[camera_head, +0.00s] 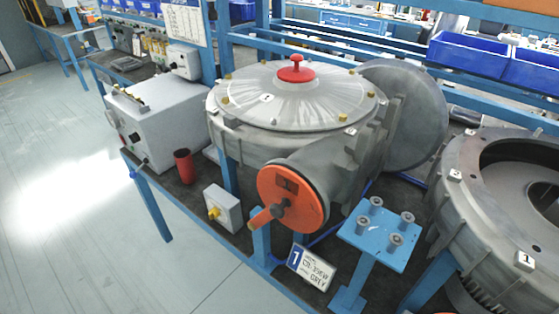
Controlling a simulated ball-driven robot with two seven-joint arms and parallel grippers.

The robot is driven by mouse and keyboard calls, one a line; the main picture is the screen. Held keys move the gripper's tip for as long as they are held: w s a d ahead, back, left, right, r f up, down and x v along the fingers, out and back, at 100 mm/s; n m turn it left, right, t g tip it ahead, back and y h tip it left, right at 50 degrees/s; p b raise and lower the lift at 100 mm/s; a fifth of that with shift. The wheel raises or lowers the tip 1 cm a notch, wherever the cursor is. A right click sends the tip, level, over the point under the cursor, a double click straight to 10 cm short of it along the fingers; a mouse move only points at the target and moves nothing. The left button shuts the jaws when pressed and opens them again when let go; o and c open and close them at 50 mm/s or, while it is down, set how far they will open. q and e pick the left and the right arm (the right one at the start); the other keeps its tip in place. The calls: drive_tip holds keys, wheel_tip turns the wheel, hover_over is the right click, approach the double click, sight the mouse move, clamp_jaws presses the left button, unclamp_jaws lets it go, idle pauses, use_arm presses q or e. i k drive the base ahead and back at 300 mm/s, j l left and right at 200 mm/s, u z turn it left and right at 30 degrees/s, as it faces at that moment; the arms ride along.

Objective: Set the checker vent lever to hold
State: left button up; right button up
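No lever in view carries a readable "hold" mark, so I cannot tell for sure which one is the checker vent lever. A grey box (165,115) stands on the bench at the left, with a small dark lever (141,163) low on its front. A small light box (222,207) with a yellow knob (213,212) is mounted at the bench front. Neither of my grippers is in view.
A dark red cup (184,166) stands beside the grey box. A blue stand (378,238) with several grey posts and a number 1 sign (311,267) are in front. A second open housing (505,200) fills the right. The floor at left is clear.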

sight(133, 175)
drive_tip(key=u, duration=1.25)
drive_tip(key=i+j, duration=0.1)
drive_tip(key=j, duration=0.15)
drive_tip(key=i+j, duration=0.1)
drive_tip(key=j, duration=0.15)
